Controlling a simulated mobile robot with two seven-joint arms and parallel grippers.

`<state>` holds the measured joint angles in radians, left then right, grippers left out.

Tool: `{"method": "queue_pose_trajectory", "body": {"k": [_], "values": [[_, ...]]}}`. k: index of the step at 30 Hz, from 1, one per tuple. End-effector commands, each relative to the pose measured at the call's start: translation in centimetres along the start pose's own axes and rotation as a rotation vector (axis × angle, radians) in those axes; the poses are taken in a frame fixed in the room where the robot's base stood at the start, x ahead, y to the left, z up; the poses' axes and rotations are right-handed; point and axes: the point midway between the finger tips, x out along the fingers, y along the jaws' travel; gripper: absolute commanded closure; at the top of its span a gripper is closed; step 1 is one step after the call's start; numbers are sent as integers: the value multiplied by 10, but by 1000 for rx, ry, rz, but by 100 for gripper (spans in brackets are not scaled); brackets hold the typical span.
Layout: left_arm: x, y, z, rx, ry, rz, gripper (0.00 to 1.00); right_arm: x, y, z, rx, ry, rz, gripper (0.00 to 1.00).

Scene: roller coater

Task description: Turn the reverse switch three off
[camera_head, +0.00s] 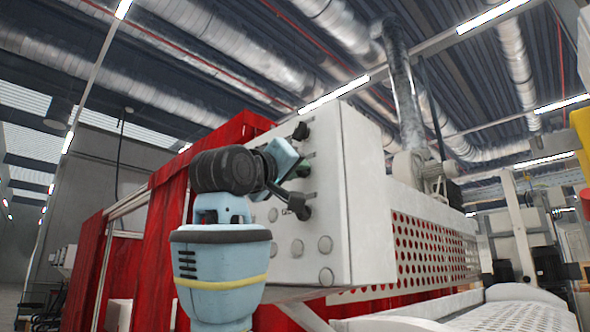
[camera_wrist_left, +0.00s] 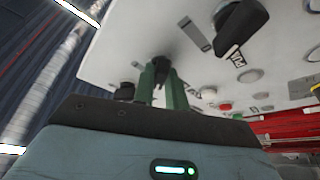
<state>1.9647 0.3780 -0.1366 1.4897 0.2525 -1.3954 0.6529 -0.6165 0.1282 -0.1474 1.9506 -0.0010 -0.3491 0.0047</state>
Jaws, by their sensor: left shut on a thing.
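A white control box (camera_head: 365,200) carries several black knobs and round buttons on its front face. My left gripper (camera_head: 302,172) is up against that face, and the arm hides part of it. In the left wrist view the green fingers of my left gripper (camera_wrist_left: 163,88) are shut on a black switch knob (camera_wrist_left: 158,66) on the white panel. Another black knob (camera_wrist_left: 243,22) sits to its right beside a label. A further black knob (camera_head: 300,131) is at the top of the box. I cannot read which one is reverse switch three. My right gripper is not in view.
Grey round buttons (camera_head: 326,275) line the lower part of the box face. Red curtain-like panels (camera_head: 160,235) stand behind my arm. A perforated white guard (camera_head: 430,250) extends to the right of the box. A red button (camera_wrist_left: 225,107) is near the fingers.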

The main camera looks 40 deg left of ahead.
Motion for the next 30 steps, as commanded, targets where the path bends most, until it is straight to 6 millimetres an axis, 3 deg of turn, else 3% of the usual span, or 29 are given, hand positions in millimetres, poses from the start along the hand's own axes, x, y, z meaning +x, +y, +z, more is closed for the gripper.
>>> {"method": "queue_pose_trajectory", "body": {"k": [1, 6, 17, 30], "values": [[0, 0, 1, -2, -2, -1, 84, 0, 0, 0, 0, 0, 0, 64], [0, 0, 1, -1, -2, -1, 65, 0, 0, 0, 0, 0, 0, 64], [-5, 0, 0, 0, 0, 1, 65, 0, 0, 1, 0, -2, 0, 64], [-63, 0, 0, -1, 0, 2, 65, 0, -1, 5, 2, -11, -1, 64]]}}
